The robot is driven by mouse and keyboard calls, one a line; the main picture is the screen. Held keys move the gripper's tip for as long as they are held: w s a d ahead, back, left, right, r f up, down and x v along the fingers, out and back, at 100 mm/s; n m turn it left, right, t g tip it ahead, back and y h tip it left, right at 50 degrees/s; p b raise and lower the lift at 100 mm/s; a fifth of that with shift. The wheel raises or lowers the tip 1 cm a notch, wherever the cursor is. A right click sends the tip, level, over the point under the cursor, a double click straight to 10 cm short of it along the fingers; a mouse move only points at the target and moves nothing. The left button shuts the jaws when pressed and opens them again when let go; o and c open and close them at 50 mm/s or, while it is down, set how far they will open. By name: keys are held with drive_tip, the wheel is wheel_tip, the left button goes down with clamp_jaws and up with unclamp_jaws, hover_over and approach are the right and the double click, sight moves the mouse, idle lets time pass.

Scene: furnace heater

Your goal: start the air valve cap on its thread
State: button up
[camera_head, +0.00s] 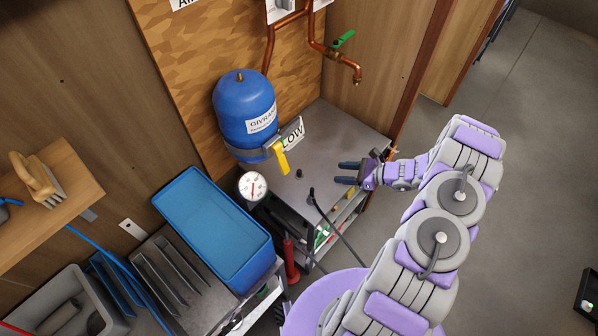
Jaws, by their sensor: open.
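The blue tank (245,108) is strapped upright against the wood-panelled wall. A small brass-coloured stem (240,76) stands on its top, and no cap can be made out there. A small dark piece (299,173), which may be the air valve cap, stands on the grey bench top (335,135); it is too small to tell for sure. My gripper (347,173) is open and empty, to the right of the dark piece and apart from it. Its dark fingers point left, low over the bench.
A black hose end (311,192) stands near the bench's front edge. A yellow tag (281,162) hangs below the tank, and a round gauge (252,186) sits lower left. Copper pipes with a green-handled valve (342,40) are above. A blue tray (215,228) lies left.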

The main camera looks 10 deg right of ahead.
drive_tip(key=b, duration=0.3)
approach(300, 171)
drive_tip(key=x, duration=0.5)
drive_tip(key=shift+w+f, duration=0.2)
drive_tip(key=shift+f, duration=0.15)
drive_tip(key=x, duration=0.1)
drive_tip(key=b+x, duration=0.1)
drive_tip(key=x, duration=0.1)
drive_tip(key=shift+a+f, duration=0.15)
drive_tip(key=shift+a, duration=0.25)
drive_tip(key=shift+w+a+f, duration=0.2)
drive_tip(key=shift+w+a, duration=0.15)
drive_tip(key=shift+a, duration=0.2)
clamp_jaws()
drive_tip(key=shift+r, duration=0.1)
